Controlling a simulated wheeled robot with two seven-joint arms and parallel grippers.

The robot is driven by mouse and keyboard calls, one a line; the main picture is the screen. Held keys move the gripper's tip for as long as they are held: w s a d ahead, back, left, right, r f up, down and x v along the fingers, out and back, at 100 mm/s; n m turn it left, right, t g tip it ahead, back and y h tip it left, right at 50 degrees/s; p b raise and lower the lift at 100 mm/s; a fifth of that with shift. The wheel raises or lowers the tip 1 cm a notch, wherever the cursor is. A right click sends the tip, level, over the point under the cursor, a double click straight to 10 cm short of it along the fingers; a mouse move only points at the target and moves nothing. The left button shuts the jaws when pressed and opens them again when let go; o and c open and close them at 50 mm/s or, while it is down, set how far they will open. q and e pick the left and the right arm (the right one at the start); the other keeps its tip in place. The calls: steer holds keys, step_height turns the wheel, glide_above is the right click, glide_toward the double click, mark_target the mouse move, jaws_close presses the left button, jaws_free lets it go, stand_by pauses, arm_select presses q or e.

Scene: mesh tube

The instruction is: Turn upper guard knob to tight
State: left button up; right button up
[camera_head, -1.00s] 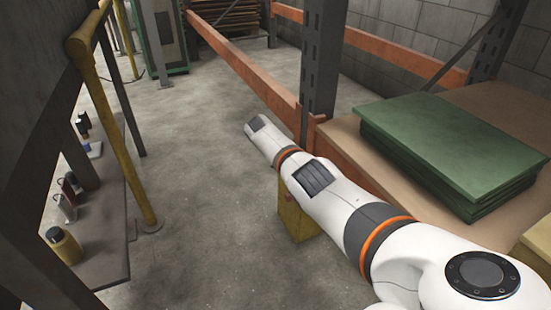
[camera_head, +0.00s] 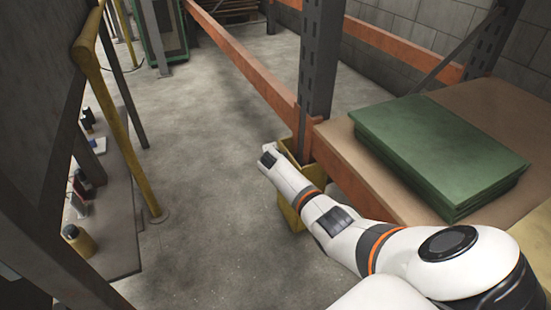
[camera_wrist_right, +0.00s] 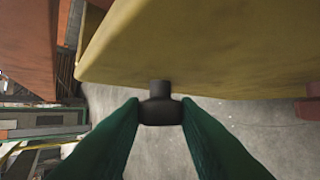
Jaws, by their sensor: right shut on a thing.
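In the right wrist view, the dark knob (camera_wrist_right: 160,88) sticks out from the yellow guard (camera_wrist_right: 200,50). The green fingers of my right gripper (camera_wrist_right: 160,112) are on either side of the knob's wide end and shut on it. In the head view, the yellow guard (camera_head: 291,214) stands around the foot of the grey rack post, partly behind my right arm. The knob and the right fingertips cannot be made out there. I cannot read any tight mark or the knob's turn. My left gripper is not in view.
The grey post (camera_head: 319,80) and orange beams (camera_head: 245,62) rise beside the guard. Green panels (camera_head: 440,150) lie on the rack shelf at right. A bench (camera_head: 118,255) with bottles and a yellow rail (camera_head: 128,130) stands at left. The floor between is clear.

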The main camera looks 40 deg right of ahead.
steer(key=shift+s+f, duration=0.1)
stand_by(0.3)
steer(key=o, duration=1)
steer(key=shift+t, duration=0.3)
